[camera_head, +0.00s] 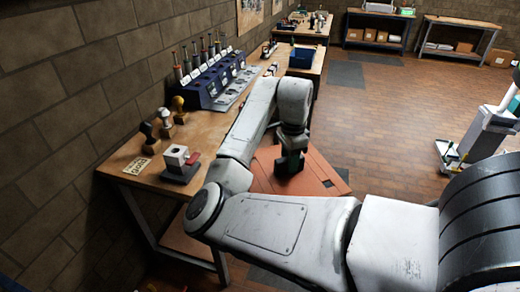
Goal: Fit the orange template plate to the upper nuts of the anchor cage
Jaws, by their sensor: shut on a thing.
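The orange template plate (268,180) is a large flat panel in the middle of the head view. It lies roughly level beside the long workbench, with a small dark opening near its right corner. My gripper (289,165) is dark and points down onto the plate, shut on it. The fingertips are hard to make out against the plate. My white arm hides the plate's left and near parts. I cannot make out the anchor cage or its upper nuts in this view.
The long wooden workbench (120,164) runs along the left brick wall. It bears a blue rack (208,85), several knobbed tools and a grey block (176,157). A white and grey machine (487,132) stands at the right. The brick-tiled floor (400,130) between is clear.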

